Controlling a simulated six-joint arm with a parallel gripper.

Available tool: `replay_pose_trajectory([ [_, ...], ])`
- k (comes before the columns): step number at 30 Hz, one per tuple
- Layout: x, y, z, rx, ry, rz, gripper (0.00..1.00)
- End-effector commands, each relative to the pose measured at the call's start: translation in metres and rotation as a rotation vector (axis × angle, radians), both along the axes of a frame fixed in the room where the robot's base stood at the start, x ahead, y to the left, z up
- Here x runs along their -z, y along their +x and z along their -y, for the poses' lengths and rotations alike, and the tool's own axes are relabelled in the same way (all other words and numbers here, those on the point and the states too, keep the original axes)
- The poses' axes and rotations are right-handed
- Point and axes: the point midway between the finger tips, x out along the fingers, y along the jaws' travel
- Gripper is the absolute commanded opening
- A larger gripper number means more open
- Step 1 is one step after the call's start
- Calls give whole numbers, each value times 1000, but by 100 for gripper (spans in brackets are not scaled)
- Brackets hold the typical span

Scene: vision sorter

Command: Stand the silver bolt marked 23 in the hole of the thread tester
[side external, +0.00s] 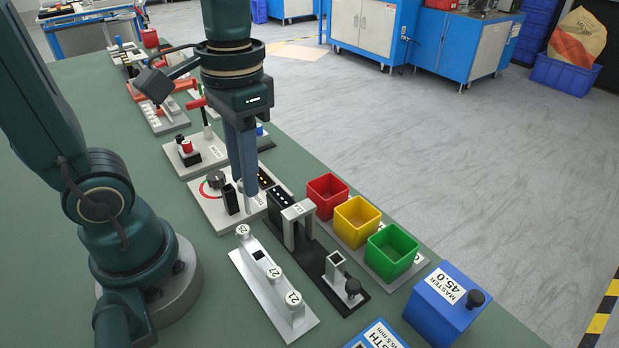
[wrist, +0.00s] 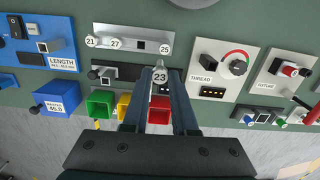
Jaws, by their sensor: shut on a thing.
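The thread tester (wrist: 222,62), a pale plate labelled THREAD, lies right of the bolt in the wrist view. It has a round dial and a dark block with a square opening (wrist: 207,62). In the side external view the tester (side external: 211,213) is partly hidden behind my gripper.
A silver rack (side external: 250,272) holds bolts 25, 27 and 21 and has one empty square hole. A black gauge (side external: 320,268) stands near red (side external: 327,193), yellow (side external: 357,221) and green (side external: 392,250) bins. A blue master block (side external: 440,312) is at front right.

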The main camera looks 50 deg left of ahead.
Motion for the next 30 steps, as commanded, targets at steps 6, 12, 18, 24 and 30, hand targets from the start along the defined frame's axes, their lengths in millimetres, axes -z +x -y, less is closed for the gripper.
replay_pose_trajectory([
  [6, -20, 11, -49, -202, -1, 12, 0],
  [12, -31, 9, -85, -377, 5, 28, 0],
  [18, -33, 6, -103, -478, 9, 38, 0],
  [24, -27, 5, -105, -494, 9, 36, 0],
  [30, -10, 5, -105, -492, 8, 35, 0],
])
